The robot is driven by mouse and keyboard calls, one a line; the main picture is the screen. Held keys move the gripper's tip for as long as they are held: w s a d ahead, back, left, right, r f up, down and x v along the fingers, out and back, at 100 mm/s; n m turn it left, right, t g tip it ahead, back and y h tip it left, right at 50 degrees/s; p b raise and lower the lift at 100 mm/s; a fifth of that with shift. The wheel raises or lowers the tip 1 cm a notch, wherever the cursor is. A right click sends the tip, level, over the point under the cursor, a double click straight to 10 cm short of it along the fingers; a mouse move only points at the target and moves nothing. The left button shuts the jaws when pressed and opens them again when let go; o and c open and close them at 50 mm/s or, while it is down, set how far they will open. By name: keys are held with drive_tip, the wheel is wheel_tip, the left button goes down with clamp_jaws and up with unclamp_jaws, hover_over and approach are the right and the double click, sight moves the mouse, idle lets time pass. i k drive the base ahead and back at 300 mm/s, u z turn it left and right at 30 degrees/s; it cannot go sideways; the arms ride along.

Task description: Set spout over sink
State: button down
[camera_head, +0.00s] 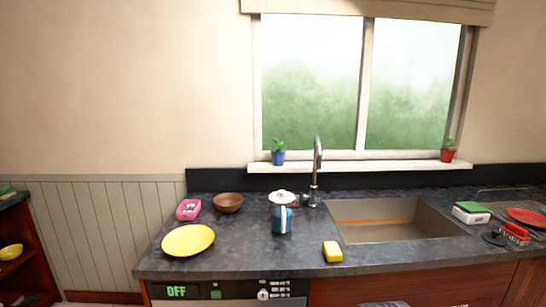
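The faucet (314,185) is a tall metal one standing on the dark counter behind the left end of the sink. Its curved spout (318,152) points roughly toward me, and its tip appears near or just left of the basin's left edge; I cannot tell exactly what lies below it. The sink (390,232) is a rectangular grey-beige basin set in the counter, with an orange-brown streak along its back wall.
A yellow sponge (332,252) lies in front of the sink. A dish rack (515,205) and brush (514,234) are right.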

sight(317, 146)
drive_tip(key=z, duration=0.15)
drive_tip(key=k, duration=0.35)
drive_tip(key=u, duration=1.4)
drive_tip(key=i, duration=0.95)
drive_tip(key=z, duration=0.75)
drive_tip(key=i, duration=0.7)
drive_tip(key=z, duration=0.8)
